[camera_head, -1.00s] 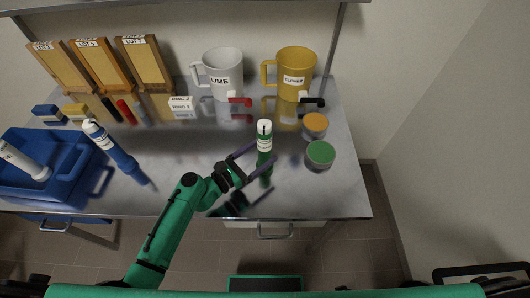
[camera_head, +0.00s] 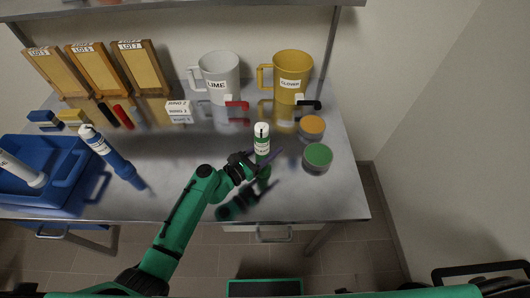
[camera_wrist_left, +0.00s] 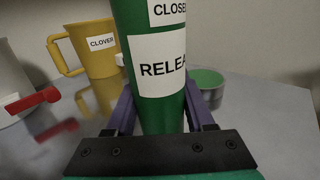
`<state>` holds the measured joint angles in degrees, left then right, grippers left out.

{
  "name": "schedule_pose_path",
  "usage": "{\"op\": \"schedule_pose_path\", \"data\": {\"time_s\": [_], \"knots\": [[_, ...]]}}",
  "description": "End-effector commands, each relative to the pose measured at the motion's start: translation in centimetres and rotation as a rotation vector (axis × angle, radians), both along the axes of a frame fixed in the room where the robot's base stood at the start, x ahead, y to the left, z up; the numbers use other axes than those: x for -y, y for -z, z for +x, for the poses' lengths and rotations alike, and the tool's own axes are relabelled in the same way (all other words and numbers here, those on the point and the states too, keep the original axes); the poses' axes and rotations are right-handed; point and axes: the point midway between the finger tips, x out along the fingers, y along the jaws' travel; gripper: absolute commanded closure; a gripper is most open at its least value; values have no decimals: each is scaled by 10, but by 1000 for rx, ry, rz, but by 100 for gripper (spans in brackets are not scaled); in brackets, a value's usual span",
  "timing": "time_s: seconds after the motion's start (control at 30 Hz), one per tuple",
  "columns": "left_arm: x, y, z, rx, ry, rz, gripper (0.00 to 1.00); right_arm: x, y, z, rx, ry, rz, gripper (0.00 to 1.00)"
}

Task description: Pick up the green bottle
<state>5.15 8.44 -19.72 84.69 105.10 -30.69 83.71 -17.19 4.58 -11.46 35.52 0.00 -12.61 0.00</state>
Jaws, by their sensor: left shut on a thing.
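The green bottle (camera_head: 262,146) with a white cap and white label stands upright on the metal table. In the left wrist view the green bottle (camera_wrist_left: 158,75) fills the middle, with labels reading "RELEA..." and "CLOSE...". My left gripper (camera_head: 262,161) is at the bottle, its purple fingers on either side of the lower part. In the left wrist view the left gripper (camera_wrist_left: 158,112) is shut on the bottle. The bottle's base is hidden by the gripper. My right gripper is not in view.
A green-topped tub (camera_head: 317,158) and an orange-topped tub (camera_head: 311,128) stand just right of the bottle. A white jug (camera_head: 218,76) and a yellow jug (camera_head: 292,75) stand behind. A blue bottle (camera_head: 108,151) and a blue crate (camera_head: 66,180) are at left.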

Motion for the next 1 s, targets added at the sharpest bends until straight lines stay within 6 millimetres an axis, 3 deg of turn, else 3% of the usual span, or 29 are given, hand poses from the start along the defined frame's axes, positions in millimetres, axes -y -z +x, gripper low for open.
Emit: {"op": "schedule_pose_path", "data": {"time_s": [0.17, 0.3, 0.53, 0.7, 1.0], "knots": [[-1, -19, 0, 6, 2, 5, 100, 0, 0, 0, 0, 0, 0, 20], [0, -53, -1, 11, 4, 6, 100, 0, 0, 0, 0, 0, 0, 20], [1, -92, 0, 6, 3, 0, 100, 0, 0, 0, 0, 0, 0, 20], [0, -101, 0, 3, 1, -2, 100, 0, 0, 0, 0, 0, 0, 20], [0, -98, 0, 2, 1, -1, 100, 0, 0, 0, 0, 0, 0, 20]]}}
